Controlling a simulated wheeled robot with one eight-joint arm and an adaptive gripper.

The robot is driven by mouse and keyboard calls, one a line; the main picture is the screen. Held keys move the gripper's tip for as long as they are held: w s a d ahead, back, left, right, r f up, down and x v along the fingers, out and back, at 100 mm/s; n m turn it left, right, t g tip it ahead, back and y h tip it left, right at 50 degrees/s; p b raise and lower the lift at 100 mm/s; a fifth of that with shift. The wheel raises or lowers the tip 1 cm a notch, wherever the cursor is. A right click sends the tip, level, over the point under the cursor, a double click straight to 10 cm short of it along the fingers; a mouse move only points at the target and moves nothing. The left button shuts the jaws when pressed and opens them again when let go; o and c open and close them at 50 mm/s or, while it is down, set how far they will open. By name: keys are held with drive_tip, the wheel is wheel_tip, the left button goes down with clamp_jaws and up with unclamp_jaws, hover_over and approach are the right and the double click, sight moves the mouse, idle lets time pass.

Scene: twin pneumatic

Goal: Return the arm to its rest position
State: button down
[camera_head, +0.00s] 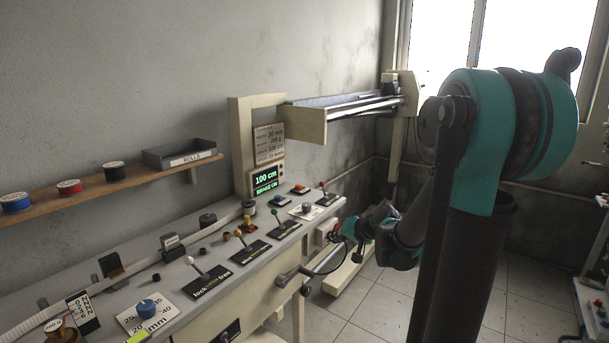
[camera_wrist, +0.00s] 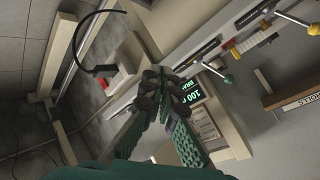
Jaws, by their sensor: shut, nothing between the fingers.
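My gripper (camera_wrist: 163,92) is shut and empty, its dark green fingers meeting in the middle of the wrist view. In the head view my gripper (camera_head: 340,232) is small and partly hidden by its own wrist, in front of the right end of the bench. My arm is bent, with its upper joint large at the right and its forearm reaching down toward the bench's right end. I cannot tell from the head view whether the fingers touch anything.
The bench (camera_head: 185,285) carries several levers and knobs, with a crank handle (camera_head: 287,277) on its front. A screen (camera_head: 265,181) reads 100 cm. A shelf (camera_head: 120,186) holds spools and a rolls tray (camera_head: 180,153).

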drive_tip(key=s+d+f+g+h, duration=0.1)
drive_tip(key=s+f, duration=0.1)
drive_tip(key=s, duration=0.4)
drive_tip(key=s+d+f+n+g+h, duration=0.1)
drive_tip(key=s+d+f+h, duration=0.1)
drive_tip(key=s, duration=0.4)
drive_tip(key=shift+s+d+f+n, duration=0.2)
drive_tip(key=shift+s+f+n, duration=0.1)
drive_tip(key=shift+s+f, duration=0.15)
drive_tip(key=c, duration=2.2)
unclamp_jaws()
drive_tip(key=s+d+f+h, duration=0.1)
drive_tip(key=s+d, duration=0.1)
drive_tip(key=s, duration=0.1)
drive_tip(key=s+d+f+g+h, duration=0.1)
drive_tip(key=s+d+f, duration=0.1)
drive_tip(key=s, duration=0.2)
drive_tip(key=s+d+f+g+h, duration=0.1)
drive_tip(key=s+d, duration=0.1)
drive_tip(key=s, duration=0.2)
drive_tip(key=shift+s+d+f+n+h, duration=0.2)
drive_tip(key=shift+d+f+n+h, duration=0.1)
drive_tip(key=shift+f, duration=0.1)
drive_tip(key=shift+o, duration=1.4)
drive_tip(key=shift+s+d, duration=0.1)
drive_tip(key=shift+s, duration=0.1)
drive_tip(key=o, duration=0.5)
drive_tip(key=shift+c, duration=0.6)
